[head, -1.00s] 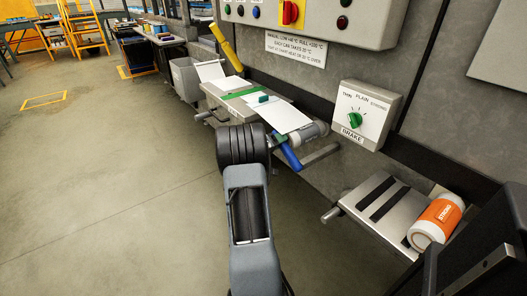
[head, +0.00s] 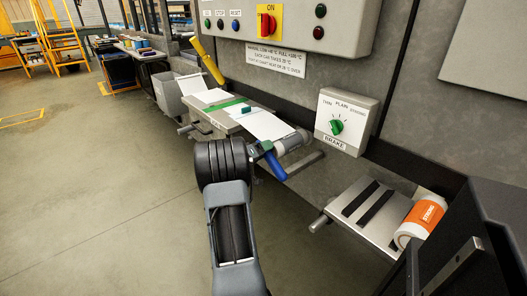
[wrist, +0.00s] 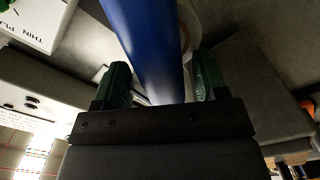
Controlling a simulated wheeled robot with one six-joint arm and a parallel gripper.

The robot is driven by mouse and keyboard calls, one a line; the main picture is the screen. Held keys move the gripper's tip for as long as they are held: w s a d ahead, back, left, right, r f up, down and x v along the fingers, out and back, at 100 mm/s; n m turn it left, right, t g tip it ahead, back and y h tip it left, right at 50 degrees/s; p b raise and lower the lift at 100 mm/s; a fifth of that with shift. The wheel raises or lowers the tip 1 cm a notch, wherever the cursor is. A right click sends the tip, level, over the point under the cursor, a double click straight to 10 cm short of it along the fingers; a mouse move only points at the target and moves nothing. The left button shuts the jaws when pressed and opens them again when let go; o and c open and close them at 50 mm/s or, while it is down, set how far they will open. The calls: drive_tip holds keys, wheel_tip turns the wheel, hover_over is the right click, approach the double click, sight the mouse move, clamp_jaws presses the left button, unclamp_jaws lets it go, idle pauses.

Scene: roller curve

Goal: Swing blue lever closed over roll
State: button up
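The blue lever (head: 275,165) hangs down and slants at the near right end of the machine's feed table in the head view. It also fills the upper middle of the wrist view (wrist: 145,40). My gripper (head: 262,149) is at the lever's upper part in the head view. In the wrist view my gripper (wrist: 163,82) has its green fingertips on either side of the lever, with narrow gaps showing, so it looks open around it. The roll (head: 294,142), grey with a pale end, sits just behind the lever, lying across the table's end. The lever is not over the roll.
The brake box (head: 346,121) with a green knob is on the wall to the right. A steel shelf (head: 345,222) holds an orange-labelled roll (head: 421,220). A white sheet (head: 266,125) lies on the feed table. A yellow handle (head: 206,61) stands behind. Floor at left is clear.

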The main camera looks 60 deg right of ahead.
drive_tip(key=p+v, duration=0.1)
drive_tip(key=v, duration=1.3)
drive_tip(key=shift+d, duration=0.1)
idle(0.3)
